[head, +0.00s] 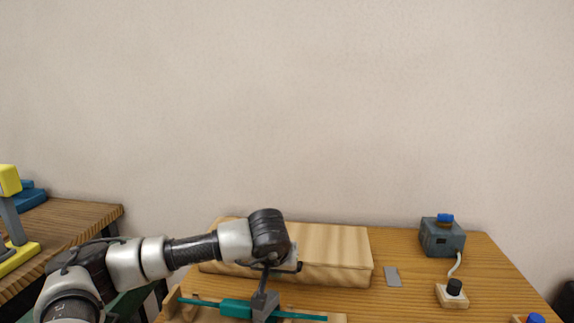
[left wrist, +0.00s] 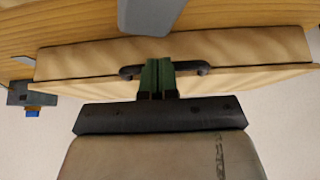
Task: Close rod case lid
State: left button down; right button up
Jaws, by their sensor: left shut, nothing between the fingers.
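The wooden rod case (head: 335,273) lies on the table, and its pale lid (head: 330,243) looks flat on top. In the left wrist view the case front (left wrist: 255,47) and the lid (left wrist: 275,76) meet along a thin dark line. I cannot tell whether a small gap is left there. A dark handle (left wrist: 203,67) sits at the lid's front edge. My left gripper (left wrist: 158,64) is shut and empty, with its green fingers at the middle of the handle. I cannot tell whether they touch it. In the head view the left gripper (head: 271,267) is partly hidden at the case front.
A grey plate (head: 393,277), a grey box with a blue top (head: 442,238) and a black knob on a wooden block (head: 453,297) stand at right. Another table (head: 75,220) is at left.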

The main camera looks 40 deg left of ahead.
pick_arm(q)
jog(key=s+d+r+p, duration=0.2)
jog(key=s+d+r, duration=0.2)
jog(key=s+r, duration=0.4)
jog(key=shift+d+r, duration=0.4)
jog(key=shift+r, duration=0.25)
jog(key=shift+w, duration=0.1)
